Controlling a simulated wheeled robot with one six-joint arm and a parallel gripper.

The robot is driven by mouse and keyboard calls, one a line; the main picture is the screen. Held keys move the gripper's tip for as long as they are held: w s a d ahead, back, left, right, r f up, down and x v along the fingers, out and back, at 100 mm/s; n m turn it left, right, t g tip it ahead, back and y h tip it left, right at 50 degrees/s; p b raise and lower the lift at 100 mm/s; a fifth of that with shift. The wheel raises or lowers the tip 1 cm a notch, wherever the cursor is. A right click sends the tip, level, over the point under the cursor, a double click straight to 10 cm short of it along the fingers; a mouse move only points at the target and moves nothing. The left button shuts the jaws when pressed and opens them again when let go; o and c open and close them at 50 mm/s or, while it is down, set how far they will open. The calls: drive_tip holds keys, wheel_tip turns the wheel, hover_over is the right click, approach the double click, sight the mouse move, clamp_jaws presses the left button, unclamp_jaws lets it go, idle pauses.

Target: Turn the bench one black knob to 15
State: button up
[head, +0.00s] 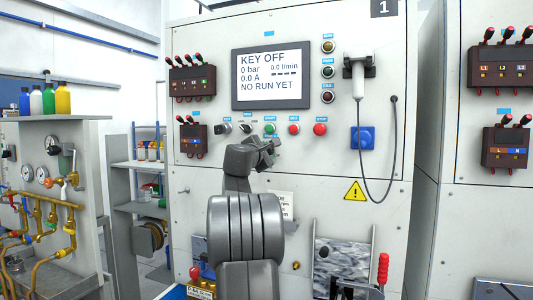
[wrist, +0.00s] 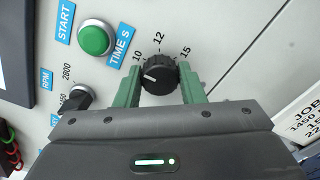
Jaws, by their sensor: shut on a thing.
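The black knob (wrist: 160,73) sits on the panel in the wrist view, with marks 10, 12 and 15 around its upper side. Its short white pointer line faces left, on the side of the 10 mark. My gripper (wrist: 161,82) has its two green fingers on either side of the knob, shut on it. In the head view my gripper (head: 272,148) is at the panel of bench one (head: 330,190), below the row of buttons, and it hides the knob.
A green START button (wrist: 95,38) and a black RPM selector (wrist: 77,97) are beside the knob. The display (head: 270,77) reads KEY OFF and NO RUN YET. A handset (head: 359,75) with a hanging cord is to the right.

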drive_tip(key=shift+f, duration=0.1)
drive_tip(key=m+b, duration=1)
drive_tip(key=m, duration=1.3)
drive_tip(key=shift+f+m, duration=0.1)
drive_tip(key=shift+m, duration=0.2)
idle(0.4)
drive_tip(key=o, duration=1)
drive_tip(key=shift+s, duration=0.1)
